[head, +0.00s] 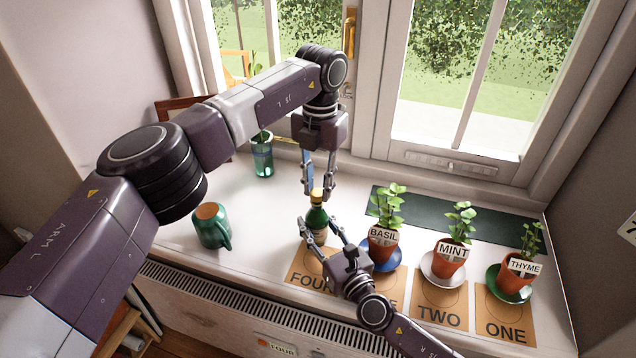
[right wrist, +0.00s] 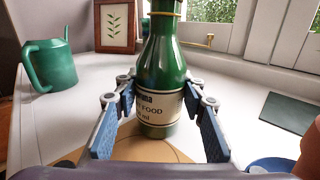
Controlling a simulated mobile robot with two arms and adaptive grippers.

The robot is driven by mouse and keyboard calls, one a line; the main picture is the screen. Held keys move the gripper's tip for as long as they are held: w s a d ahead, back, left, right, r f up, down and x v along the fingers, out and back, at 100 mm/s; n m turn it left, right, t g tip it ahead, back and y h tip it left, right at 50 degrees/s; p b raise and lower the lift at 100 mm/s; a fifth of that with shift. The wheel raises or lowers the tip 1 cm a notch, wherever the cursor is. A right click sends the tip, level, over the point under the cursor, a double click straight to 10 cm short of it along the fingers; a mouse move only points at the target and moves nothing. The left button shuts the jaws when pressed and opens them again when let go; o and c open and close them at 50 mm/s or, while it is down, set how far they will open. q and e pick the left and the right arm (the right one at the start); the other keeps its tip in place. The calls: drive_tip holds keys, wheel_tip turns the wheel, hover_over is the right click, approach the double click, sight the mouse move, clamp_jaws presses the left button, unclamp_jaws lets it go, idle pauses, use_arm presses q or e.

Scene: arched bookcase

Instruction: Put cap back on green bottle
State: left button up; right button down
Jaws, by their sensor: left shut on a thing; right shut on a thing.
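The green bottle (head: 317,220) stands upright on the sill at the mat marked FOUR; it fills the middle of the right wrist view (right wrist: 163,72), with a cream label. A gold-yellow cap (head: 317,195) is at the bottle's mouth, between the fingers of my left gripper (head: 318,189), which is shut on it from above. The fingers hide whether the cap is fully seated. My right gripper (head: 321,231) is shut on the bottle's body from the front, one finger on each side. The bottle's top is cut off in the right wrist view.
Potted basil (head: 382,244), mint (head: 448,262) and thyme (head: 517,274) stand to the right on saucers. A glass with a cutting (head: 262,160) is behind. Open sill lies between can and bottle.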

use_arm(q)
drive_tip(key=shift+f, duration=0.2)
drive_tip(key=m, duration=1.5)
drive_tip(key=shift+s, duration=0.1)
drive_tip(key=m, duration=0.5)
drive_tip(key=shift+m, duration=0.3)
drive_tip(key=m, duration=1)
drive_tip(key=shift+a, duration=0.1)
drive_tip(key=m, duration=0.5)
